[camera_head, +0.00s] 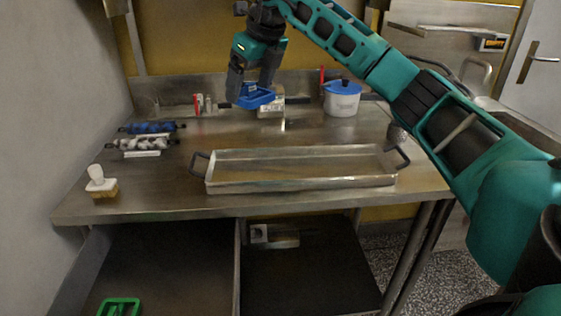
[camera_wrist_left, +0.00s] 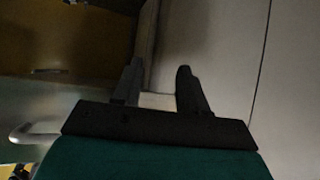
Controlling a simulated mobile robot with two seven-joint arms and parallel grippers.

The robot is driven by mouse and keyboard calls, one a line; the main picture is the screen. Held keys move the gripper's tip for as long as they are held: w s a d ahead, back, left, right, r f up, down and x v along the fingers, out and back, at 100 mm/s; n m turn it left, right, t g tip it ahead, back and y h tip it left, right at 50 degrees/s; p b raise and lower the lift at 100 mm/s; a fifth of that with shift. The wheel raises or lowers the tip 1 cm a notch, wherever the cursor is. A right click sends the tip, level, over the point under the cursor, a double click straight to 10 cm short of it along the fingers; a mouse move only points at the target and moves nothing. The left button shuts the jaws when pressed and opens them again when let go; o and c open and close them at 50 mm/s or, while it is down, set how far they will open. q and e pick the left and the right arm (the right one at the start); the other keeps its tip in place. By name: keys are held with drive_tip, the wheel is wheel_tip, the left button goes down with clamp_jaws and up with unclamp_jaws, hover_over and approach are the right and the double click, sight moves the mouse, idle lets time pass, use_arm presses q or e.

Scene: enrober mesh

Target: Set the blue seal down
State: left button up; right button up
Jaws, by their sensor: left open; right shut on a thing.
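The blue seal (camera_head: 256,98) is a blue frame-like piece held in the air above the back of the steel table. My right gripper (camera_head: 250,92) is shut on it, pointing down, with the arm reaching in from the right. The seal appears apart from the table top. My left gripper (camera_wrist_left: 158,92) is open and empty in the left wrist view, facing pale panels. It does not show in the head view.
A steel tray (camera_head: 300,183) with dark handles fills the table's (camera_head: 230,132) middle front. A white pot (camera_head: 342,101) with a blue lid stands at the back right. Blue and white rollers (camera_head: 140,144) and a brush (camera_head: 101,184) lie left. A green frame (camera_head: 119,306) is below.

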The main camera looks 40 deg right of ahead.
sight(251, 171)
wheel_tip(251, 171, down, 18)
drive_tip(key=shift+s+f+b, duration=0.1)
drive_tip(key=shift+f+b, duration=0.15)
drive_tip(key=shift+b, duration=0.75)
use_arm(q)
drive_tip(key=shift+w+d+f, duration=0.25)
drive_tip(key=shift+d+f, duration=0.1)
drive_tip(key=shift+d, duration=0.1)
use_arm(e)
drive_tip(key=shift+f, duration=0.1)
drive_tip(key=o, duration=0.9)
drive_tip(key=shift+f, duration=0.1)
drive_tip(key=shift+c, duration=0.2)
